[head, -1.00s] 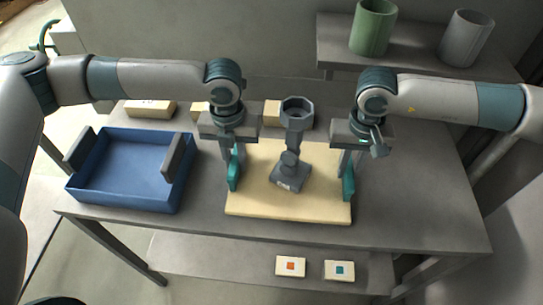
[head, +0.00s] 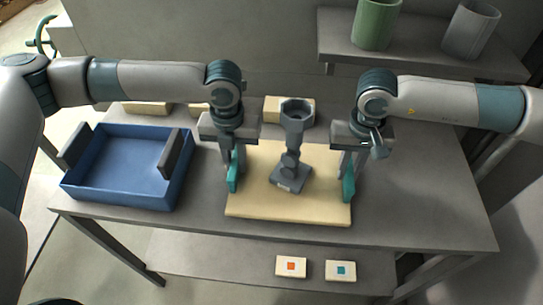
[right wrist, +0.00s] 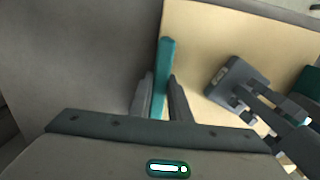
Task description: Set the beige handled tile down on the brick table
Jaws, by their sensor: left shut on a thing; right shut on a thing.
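The beige tile (head: 285,212) has a teal handle at its left side (head: 233,178) and another at its right side (head: 348,186). My left gripper (head: 236,162) is shut on the left handle. My right gripper (head: 348,165) is shut on the right handle, and the right wrist view shows that handle (right wrist: 164,65) between the fingers. A grey stand with an octagonal cup (head: 291,182) stands on the tile. The tile looks level over the middle of the grey table (head: 420,205). I cannot tell whether it touches the tabletop.
A blue bin (head: 125,170) with dark grips is on the table's left. Beige blocks (head: 147,108) lie along the back edge, partly behind my arms. The table's right side is clear. A back shelf holds a green cup (head: 376,25) and a grey cup (head: 470,28). Two marked plates (head: 291,267) lie below.

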